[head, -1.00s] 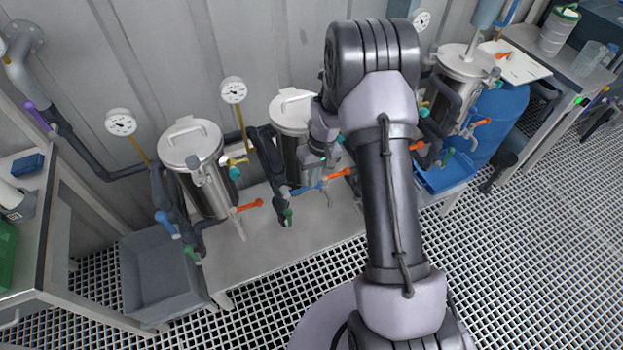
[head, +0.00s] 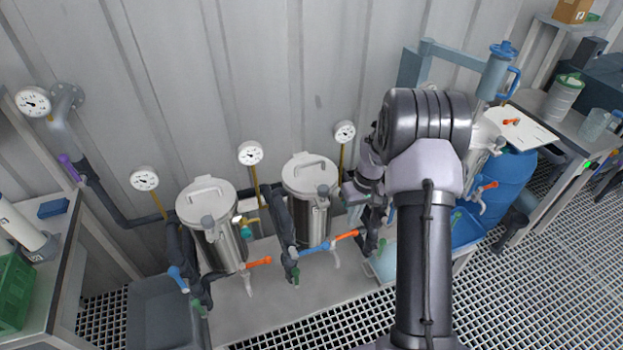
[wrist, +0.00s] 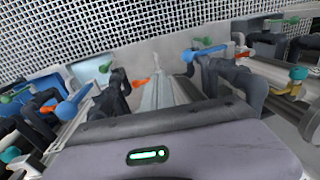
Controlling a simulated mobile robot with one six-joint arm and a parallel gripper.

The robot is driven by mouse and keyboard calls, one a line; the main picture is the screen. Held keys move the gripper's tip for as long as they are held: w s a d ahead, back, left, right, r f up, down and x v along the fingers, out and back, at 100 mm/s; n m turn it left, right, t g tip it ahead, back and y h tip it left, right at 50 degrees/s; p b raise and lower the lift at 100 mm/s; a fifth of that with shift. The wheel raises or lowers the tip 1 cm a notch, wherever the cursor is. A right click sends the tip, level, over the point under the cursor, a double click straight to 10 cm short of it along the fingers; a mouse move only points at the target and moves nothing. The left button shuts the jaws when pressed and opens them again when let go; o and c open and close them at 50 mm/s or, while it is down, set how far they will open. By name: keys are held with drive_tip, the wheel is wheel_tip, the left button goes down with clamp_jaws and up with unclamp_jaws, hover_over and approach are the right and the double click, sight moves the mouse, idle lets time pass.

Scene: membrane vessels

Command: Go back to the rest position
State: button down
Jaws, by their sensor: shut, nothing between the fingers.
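My gripper (head: 362,192) hangs from my bent arm, just right of the middle steel vessel (head: 308,215) in the head view. It is shut and holds nothing. Its fingertips are hard to make out against the dark pipes behind. In the wrist view, my gripper's pale housing with a green light fills the bottom, with pipes and valve handles beyond.
A left vessel (head: 212,235) stands on the bench (head: 285,315); a right one (head: 486,130) is partly behind my arm. Orange valve handles (head: 258,262) and blue ones (head: 314,249) stick out in front. A side table (head: 60,262) stands at left. Grating floor is open at right.

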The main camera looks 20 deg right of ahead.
drive_tip(key=s+a+r+m+t+b, duration=0.1)
drive_tip(key=s+a+r+t+b, duration=0.1)
drive_tip(key=s+a+r, duration=0.65)
drive_tip(key=s+a+r+m+t+b, duration=0.15)
drive_tip(key=a+r, duration=0.45)
drive_tip(key=r, duration=0.7)
drive_tip(key=s+a+r+m+t+b, duration=0.1)
drive_tip(key=s+a, duration=0.2)
drive_tip(key=s, duration=0.4)
drive_tip(key=s+a+r+m+t+b, duration=0.1)
drive_tip(key=s+a, duration=0.3)
drive_tip(key=s, duration=0.3)
drive_tip(key=shift+s+a+r, duration=0.2)
drive_tip(key=shift+s+r, duration=0.05)
